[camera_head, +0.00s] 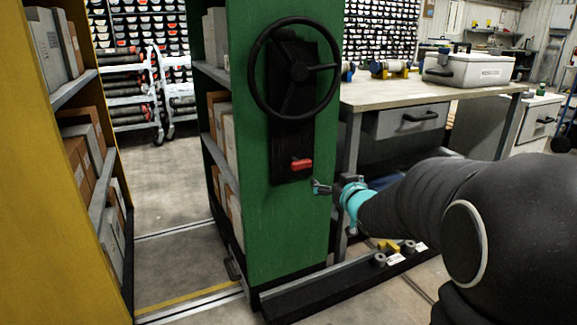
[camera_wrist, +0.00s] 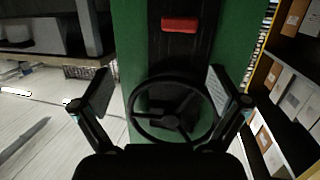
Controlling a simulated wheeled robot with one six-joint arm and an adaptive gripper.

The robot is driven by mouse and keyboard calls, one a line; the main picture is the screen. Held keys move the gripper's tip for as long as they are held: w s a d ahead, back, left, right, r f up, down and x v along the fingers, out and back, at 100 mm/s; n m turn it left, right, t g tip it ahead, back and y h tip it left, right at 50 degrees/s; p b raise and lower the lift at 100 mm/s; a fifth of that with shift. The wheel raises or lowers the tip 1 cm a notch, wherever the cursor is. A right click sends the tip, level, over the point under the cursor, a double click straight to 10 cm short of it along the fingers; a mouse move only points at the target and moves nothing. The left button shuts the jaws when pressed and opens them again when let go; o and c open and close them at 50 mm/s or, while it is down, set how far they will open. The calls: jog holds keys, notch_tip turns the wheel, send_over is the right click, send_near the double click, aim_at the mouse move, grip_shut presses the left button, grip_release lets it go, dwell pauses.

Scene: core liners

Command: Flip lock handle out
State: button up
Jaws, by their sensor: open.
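The red lock handle (camera_head: 301,164) lies sideways near the bottom of a black plate (camera_head: 293,135) on the green shelf end panel (camera_head: 255,190). I cannot tell how far it stands out from the plate. A black handwheel (camera_head: 297,70) is mounted above it. My gripper (camera_head: 322,187) is open and empty, to the right of the handle and a little lower, apart from it. In the wrist view my gripper's fingers (camera_wrist: 160,92) are spread wide. There the view is inverted: the lock handle (camera_wrist: 180,25) is at the top and the handwheel (camera_wrist: 173,121) is below it.
A workbench (camera_head: 430,90) with a drawer and a white cooler box (camera_head: 468,68) stands right of the panel. A yellow shelf (camera_head: 50,190) with boxes stands at the left, across an aisle (camera_head: 175,255). Floor rails run below the shelves.

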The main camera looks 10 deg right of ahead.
aim_at(303, 164)
jog(key=w+a+y, duration=0.1)
jog(key=w+a, duration=0.1)
jog(key=w, duration=0.3)
jog(key=w+a+f+n+y, duration=0.1)
jog(key=w, duration=0.5)
jog(key=w+a+f+t+y+p, duration=0.1)
jog(key=w+a+y, duration=0.1)
jog(key=w, duration=0.4)
jog(key=shift+a+f+n, duration=0.25)
jog(key=shift+a+n, duration=0.05)
jog(key=shift+s, duration=0.1)
